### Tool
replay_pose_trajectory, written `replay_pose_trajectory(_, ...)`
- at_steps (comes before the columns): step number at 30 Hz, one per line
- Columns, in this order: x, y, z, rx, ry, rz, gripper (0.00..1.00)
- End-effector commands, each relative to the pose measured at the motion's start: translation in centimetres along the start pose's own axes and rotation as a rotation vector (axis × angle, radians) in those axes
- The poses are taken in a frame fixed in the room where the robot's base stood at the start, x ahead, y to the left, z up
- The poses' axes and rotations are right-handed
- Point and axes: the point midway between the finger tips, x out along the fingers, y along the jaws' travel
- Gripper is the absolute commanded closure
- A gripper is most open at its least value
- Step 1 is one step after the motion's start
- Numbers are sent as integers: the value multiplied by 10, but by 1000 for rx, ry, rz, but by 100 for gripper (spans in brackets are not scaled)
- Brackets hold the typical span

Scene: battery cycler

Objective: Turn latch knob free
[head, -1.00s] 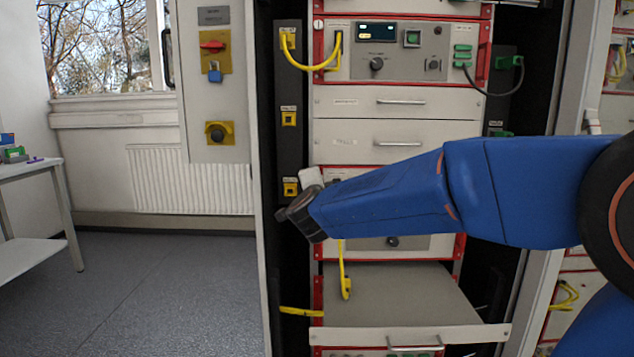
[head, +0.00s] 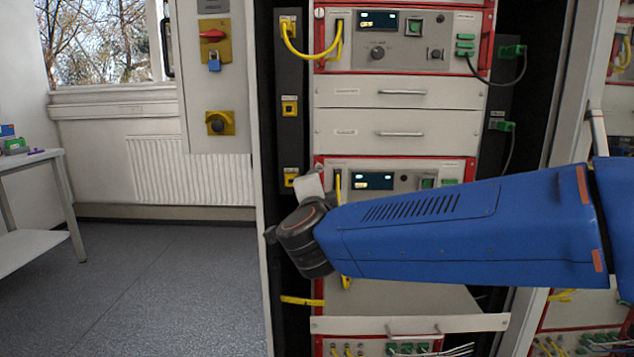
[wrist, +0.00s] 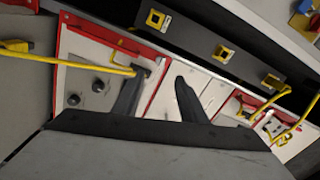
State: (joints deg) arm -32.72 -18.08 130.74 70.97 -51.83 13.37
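My gripper is open in the wrist view (wrist: 158,85), with two dark fingers apart and nothing between them. They point at a white panel with a red frame, and the left fingertip is close to a yellow cable's plug (wrist: 142,70). In the head view my wrist hides the fingers; it is in front of the middle unit's left side. A small round pale knob (head: 319,13), perhaps a latch knob, is at the upper unit's top left corner. I cannot clearly make out a latch knob near my fingertips, or its turn.
A black strip with yellow sockets (head: 290,107) runs along the rack's left side. A pulled-out shelf (head: 410,324) is below my arm. A wall panel has a red switch (head: 211,36) and a blue padlock (head: 214,62). The floor at left is clear.

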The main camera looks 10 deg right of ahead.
Motion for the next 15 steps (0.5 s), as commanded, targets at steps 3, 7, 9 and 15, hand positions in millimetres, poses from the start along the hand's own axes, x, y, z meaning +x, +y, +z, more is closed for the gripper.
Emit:
replay_pose_trajectory(3, -15, -1, 1, 1, -2, -2, 62)
replay_pose_trajectory(7, -25, 0, 0, 1, -1, -1, 62)
replay_pose_trajectory(9, -28, 0, 1, 1, -1, -1, 62)
replay_pose_trajectory(15, -32, 0, 0, 0, 0, 0, 62)
